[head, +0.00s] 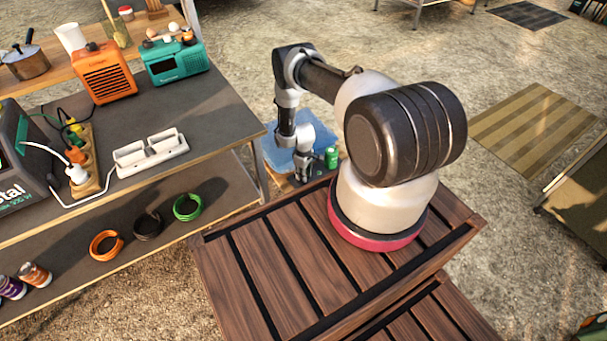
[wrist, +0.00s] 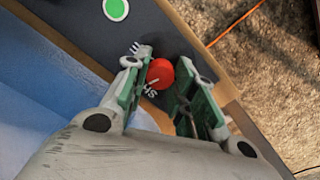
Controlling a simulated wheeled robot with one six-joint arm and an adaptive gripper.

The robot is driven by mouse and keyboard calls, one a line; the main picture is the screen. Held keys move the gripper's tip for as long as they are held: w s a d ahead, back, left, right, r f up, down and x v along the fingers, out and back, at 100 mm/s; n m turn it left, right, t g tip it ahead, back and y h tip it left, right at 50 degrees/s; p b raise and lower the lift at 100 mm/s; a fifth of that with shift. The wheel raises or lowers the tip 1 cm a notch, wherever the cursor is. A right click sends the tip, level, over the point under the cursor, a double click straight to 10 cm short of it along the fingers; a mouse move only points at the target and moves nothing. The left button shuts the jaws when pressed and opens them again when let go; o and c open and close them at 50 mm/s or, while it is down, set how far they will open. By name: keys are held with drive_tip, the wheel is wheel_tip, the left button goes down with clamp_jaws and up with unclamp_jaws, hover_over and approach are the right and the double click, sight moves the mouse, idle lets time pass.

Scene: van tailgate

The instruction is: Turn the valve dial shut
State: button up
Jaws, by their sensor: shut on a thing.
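The valve dial (wrist: 160,72) is a small round red knob on a dark panel (wrist: 75,32) in the wrist view. A short white line shows at its lower left edge, beside white letters partly hidden by my fingers. White tick marks are at its upper left. My gripper (wrist: 162,84) has its green-padded fingers on either side of the dial and is shut on it. In the head view my gripper (head: 303,172) reaches down past the far edge of the slatted wooden top; the dial cannot be made out there.
A blue sheet (head: 285,158) lies behind. The workbench (head: 215,98) with a power strip and radios is at left. A green disc (wrist: 115,9) is on the panel.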

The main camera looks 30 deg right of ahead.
drive_tip(key=shift+n, duration=2)
drive_tip(key=o, duration=1.1)
drive_tip(key=shift+c, duration=0.2)
wheel_tip(320, 180, up, 12)
